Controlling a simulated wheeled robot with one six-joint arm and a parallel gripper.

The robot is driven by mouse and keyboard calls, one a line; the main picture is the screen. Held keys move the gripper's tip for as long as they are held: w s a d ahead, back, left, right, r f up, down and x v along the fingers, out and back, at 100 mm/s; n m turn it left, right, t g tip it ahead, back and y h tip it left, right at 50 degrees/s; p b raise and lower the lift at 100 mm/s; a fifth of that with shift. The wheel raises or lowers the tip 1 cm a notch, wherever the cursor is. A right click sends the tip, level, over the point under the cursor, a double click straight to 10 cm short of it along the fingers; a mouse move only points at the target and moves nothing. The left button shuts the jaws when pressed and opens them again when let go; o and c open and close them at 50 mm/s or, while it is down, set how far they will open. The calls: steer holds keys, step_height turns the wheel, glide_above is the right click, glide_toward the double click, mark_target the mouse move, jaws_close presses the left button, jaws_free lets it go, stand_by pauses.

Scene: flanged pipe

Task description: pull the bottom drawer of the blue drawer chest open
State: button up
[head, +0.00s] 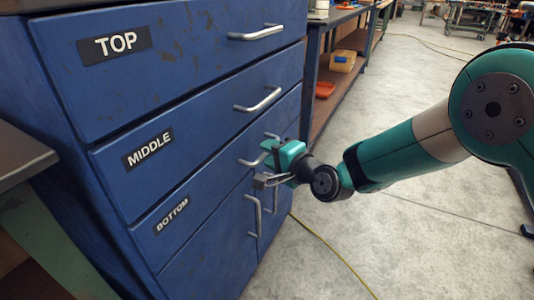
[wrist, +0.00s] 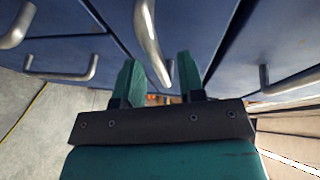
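The blue drawer chest (head: 100,115) fills the left of the head view, with drawers labelled TOP, MIDDLE and BOTTOM. The bottom drawer (head: 205,195) looks flush with the front. Its metal bar handle (head: 250,162) is partly hidden by my gripper (head: 264,166). In the wrist view the handle (wrist: 150,40) runs into the gap between the two green fingers of my gripper (wrist: 160,80). The fingers are apart, with space visible beside the bar. I cannot tell whether either finger touches it.
The middle drawer handle (head: 259,100) and top drawer handle (head: 256,33) are above. Cabinet doors with upright handles (head: 256,217) are below the bottom drawer. A workbench (head: 318,75) stands beyond the chest. The concrete floor (head: 420,225) to the right is mostly clear, with a yellow cable.

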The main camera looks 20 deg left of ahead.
steer(key=shift+x, duration=0.85)
steer(key=shift+c, duration=0.4)
jaws_close()
